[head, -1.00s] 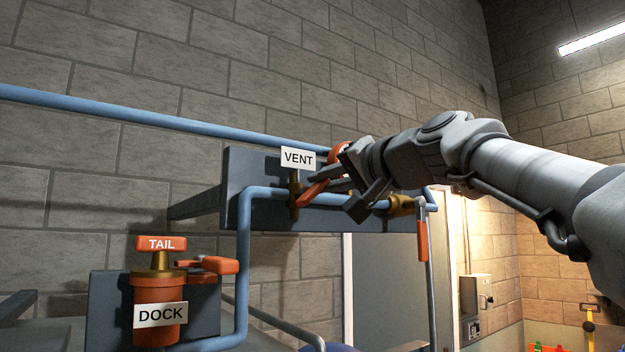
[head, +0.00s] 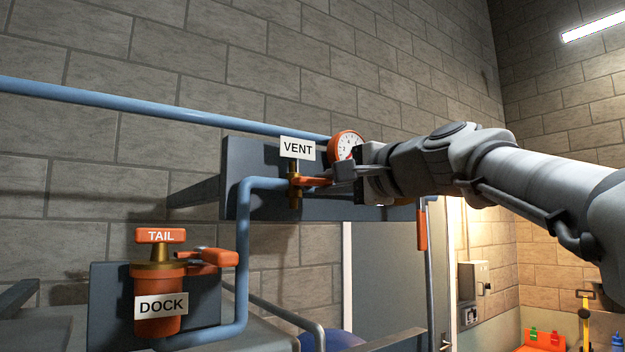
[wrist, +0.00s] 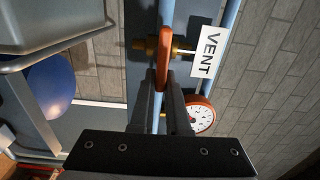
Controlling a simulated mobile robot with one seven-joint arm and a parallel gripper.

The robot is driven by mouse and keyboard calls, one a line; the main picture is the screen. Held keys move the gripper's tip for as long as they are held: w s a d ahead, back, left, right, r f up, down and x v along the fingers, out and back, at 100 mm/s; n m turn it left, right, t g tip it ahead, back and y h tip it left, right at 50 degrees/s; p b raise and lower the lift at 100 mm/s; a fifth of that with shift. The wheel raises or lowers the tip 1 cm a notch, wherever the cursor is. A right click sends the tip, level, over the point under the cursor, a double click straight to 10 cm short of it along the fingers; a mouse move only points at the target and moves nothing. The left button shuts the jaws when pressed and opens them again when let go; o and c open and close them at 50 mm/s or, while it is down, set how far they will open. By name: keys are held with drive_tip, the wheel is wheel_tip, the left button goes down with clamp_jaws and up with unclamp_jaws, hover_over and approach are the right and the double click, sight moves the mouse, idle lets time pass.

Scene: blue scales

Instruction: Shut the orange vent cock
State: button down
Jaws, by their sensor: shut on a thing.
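The vent cock is a brass valve (head: 294,192) with an orange lever (head: 312,182), under a white VENT sign (head: 298,149) on the blue pipe. In the head view the lever points right from the valve, nearly level and roughly along the pipe. My gripper (head: 334,180) comes from the right and is shut on the lever's outer part. In the wrist view the lever (wrist: 163,60) shows edge-on between the fingertips of my gripper (wrist: 161,92), with the brass body (wrist: 148,46) behind it. My gripper hides the lever's far end.
A round gauge with an orange rim (head: 345,146) sits close behind my gripper. At lower left stand an orange DOCK pot (head: 157,326), an orange TAIL handle (head: 161,236) and another orange lever (head: 219,258). An orange handle (head: 422,230) hangs at right.

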idle(0.5)
drive_tip(key=c, duration=0.9)
unclamp_jaws()
drive_tip(key=shift+s, duration=0.1)
drive_tip(key=b+v, duration=0.3)
drive_tip(key=v, duration=1.4)
drive_tip(key=shift+b, duration=0.35)
drive_tip(key=shift+d, duration=0.15)
wheel_tip(320, 180, down, 28)
drive_tip(key=s+a+n+g+h, duration=0.2)
drive_tip(key=n+g+h, duration=0.3)
drive_tip(key=s+d+f+n+g+h, duration=0.1)
drive_tip(key=s+f+n+g+h, duration=0.1)
drive_tip(key=f, duration=0.8)
drive_tip(key=s+d+f+n+g+h, duration=0.2)
drive_tip(key=s+f, duration=0.4)
drive_tip(key=f, duration=0.5)
drive_tip(key=shift+s+f+n+h, duration=0.2)
drive_tip(key=shift+s+n+h, duration=0.25)
drive_tip(key=shift+n, duration=0.55)
